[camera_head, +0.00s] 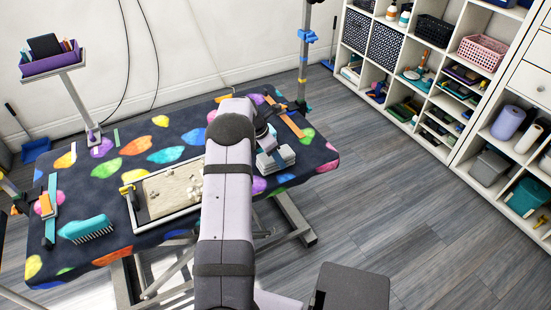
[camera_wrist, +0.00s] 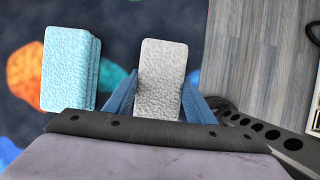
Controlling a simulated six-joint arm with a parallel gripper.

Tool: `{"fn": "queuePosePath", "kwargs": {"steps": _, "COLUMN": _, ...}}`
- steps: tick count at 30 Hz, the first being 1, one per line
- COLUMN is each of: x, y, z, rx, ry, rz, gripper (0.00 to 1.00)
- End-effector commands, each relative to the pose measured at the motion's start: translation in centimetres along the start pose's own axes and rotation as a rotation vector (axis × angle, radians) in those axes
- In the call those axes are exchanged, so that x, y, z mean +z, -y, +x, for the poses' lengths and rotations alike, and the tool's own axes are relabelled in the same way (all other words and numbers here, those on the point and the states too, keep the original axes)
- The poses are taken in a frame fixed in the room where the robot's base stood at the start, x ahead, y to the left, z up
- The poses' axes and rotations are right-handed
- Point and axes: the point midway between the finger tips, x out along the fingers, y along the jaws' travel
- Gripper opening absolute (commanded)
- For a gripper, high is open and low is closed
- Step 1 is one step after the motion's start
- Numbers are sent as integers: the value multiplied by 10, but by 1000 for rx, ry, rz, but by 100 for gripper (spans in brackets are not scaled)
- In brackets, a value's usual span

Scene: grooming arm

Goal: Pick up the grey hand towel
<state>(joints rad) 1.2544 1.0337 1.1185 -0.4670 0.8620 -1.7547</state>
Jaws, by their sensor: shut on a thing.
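The grey hand towel (camera_wrist: 162,65) is a rough-textured, rounded rectangle in the wrist view. My gripper (camera_wrist: 160,95) has its two blue fingers on either side of the towel and is shut on it. A light blue folded towel stack (camera_wrist: 68,68) lies to the left of the grey towel, apart from it. In the head view my gripper (camera_head: 267,143) is over the right part of the grooming table, by pale folded towels (camera_head: 276,160). My arm hides part of that area, and I cannot tell there how high the grey towel is.
The grooming table (camera_head: 120,160) has a dark top with colourful paw-like patches. A shallow tray (camera_head: 165,190) and a teal brush (camera_head: 86,229) lie to the left of my arm. A post (camera_head: 304,60) stands at the back right edge. White shelves (camera_head: 455,95) stand further right.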

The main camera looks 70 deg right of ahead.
Motion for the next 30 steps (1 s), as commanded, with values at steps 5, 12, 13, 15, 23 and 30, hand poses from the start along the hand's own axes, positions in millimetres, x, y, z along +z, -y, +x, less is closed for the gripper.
{"fn": "queuePosePath", "kwargs": {"steps": 5, "x": 10, "y": -1, "z": -23, "rx": 6, "ry": 2, "rz": 2, "gripper": 26}}
{"fn": "queuePosePath", "kwargs": {"steps": 12, "x": 25, "y": -1, "z": -60, "rx": 5, "ry": 2, "rz": 1, "gripper": 26}}
{"fn": "queuePosePath", "kwargs": {"steps": 13, "x": 27, "y": -1, "z": -64, "rx": 5, "ry": 2, "rz": 1, "gripper": 26}}
{"fn": "queuePosePath", "kwargs": {"steps": 15, "x": 30, "y": -1, "z": -72, "rx": 4, "ry": 2, "rz": 2, "gripper": 26}}
{"fn": "queuePosePath", "kwargs": {"steps": 23, "x": 36, "y": -1, "z": -86, "rx": 2, "ry": 1, "rz": 0, "gripper": 26}}
{"fn": "queuePosePath", "kwargs": {"steps": 30, "x": 36, "y": 0, "z": -87, "rx": 2, "ry": 1, "rz": 0, "gripper": 47}}
